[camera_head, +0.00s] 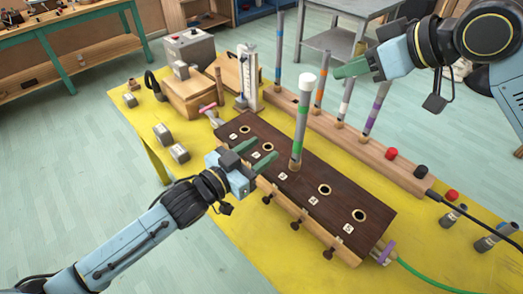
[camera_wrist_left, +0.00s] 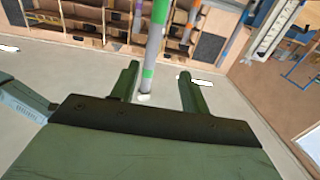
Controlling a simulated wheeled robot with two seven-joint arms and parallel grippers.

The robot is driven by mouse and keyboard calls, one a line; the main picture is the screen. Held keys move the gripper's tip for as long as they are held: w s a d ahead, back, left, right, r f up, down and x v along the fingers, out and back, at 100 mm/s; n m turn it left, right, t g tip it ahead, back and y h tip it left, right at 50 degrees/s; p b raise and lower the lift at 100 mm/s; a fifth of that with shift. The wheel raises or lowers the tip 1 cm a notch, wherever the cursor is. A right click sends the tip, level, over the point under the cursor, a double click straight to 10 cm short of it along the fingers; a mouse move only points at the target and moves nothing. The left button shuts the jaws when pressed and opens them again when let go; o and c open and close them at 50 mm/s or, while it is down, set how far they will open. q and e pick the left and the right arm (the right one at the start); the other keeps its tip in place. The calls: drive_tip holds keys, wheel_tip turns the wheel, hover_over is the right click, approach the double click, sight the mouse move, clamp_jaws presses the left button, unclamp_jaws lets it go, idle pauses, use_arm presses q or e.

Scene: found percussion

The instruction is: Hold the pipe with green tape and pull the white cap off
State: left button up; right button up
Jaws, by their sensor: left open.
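The grey pipe with green tape (camera_head: 301,125) stands upright in a hole of the dark wooden board (camera_head: 325,179), with the white cap (camera_head: 308,80) on its top end. My left gripper (camera_head: 260,153) is open, low and left of the pipe, its fingers pointing toward it. In the left wrist view a grey pipe with green bands (camera_wrist_left: 150,55) shows in the gap between the open fingers (camera_wrist_left: 159,75); no grip on it shows. My right gripper (camera_head: 346,68) is to the right of the white cap, apart from it, and its jaw opening is unclear.
Several other banded pipes (camera_head: 375,108) stand in a wooden rail (camera_head: 355,143) behind the board. Wooden boxes (camera_head: 190,95) and small grey blocks (camera_head: 163,134) sit at the left of the yellow table (camera_head: 222,236). A green hose (camera_head: 420,277) leaves the board's right end.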

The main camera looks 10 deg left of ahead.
sight(298, 127)
use_arm(q)
drive_tip(key=x, duration=0.9)
drive_tip(key=d+r+x, duration=0.1)
drive_tip(key=x, duration=0.3)
drive_tip(key=shift+s+d+r, duration=0.1)
drive_tip(key=shift+s+d, duration=0.1)
drive_tip(key=shift+d, duration=0.05)
clamp_jaws()
idle(0.7)
